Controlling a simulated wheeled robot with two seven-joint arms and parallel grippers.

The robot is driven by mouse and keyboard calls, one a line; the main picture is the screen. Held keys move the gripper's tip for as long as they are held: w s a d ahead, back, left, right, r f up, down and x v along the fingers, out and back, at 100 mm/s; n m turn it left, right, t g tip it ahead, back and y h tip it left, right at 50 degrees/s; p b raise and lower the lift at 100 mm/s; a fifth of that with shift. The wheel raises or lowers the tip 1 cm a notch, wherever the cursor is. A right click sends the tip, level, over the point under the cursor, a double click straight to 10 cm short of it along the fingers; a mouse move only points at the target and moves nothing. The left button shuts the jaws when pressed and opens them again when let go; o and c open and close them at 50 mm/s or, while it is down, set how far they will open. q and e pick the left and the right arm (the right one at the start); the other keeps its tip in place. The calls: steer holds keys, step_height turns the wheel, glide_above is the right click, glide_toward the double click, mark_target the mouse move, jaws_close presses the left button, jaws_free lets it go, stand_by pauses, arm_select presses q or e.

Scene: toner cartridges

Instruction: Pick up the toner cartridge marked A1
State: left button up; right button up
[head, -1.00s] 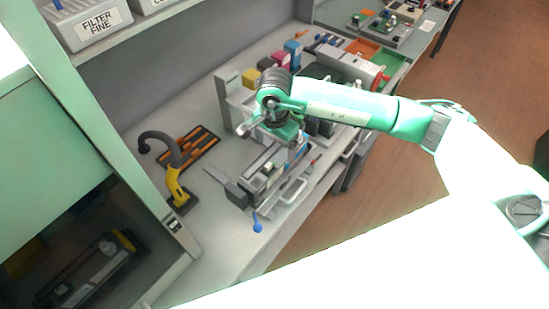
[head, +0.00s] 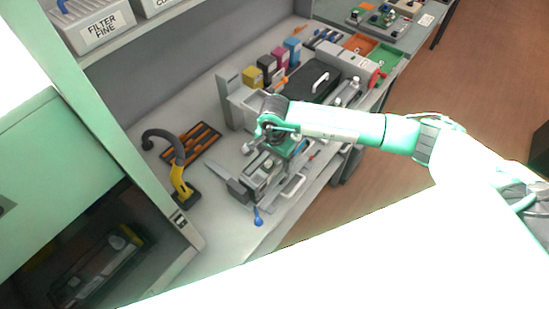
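A row of toner cartridges stands at the back of the bench: yellow (head: 253,77), black (head: 267,65), magenta (head: 280,58) and cyan (head: 292,48). No A1 mark is legible on any of them. My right gripper (head: 283,158) points down over a grey device (head: 262,175) on the bench, in front of the row and apart from it. Its fingers are too small and too covered by the wrist to tell whether they are open or shut. My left gripper is not in view.
A black tray-like lid (head: 312,84) with a white handle lies right of the cartridges. A yellow-and-grey hose arm (head: 180,175) and an orange slotted tray (head: 193,147) are at left. Labelled bins (head: 100,30) sit on the shelf above.

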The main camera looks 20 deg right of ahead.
steer(key=c, duration=1.1)
steer(key=shift+w, duration=0.1)
steer(key=shift+c, duration=1.3)
steer(key=shift+r, duration=0.2)
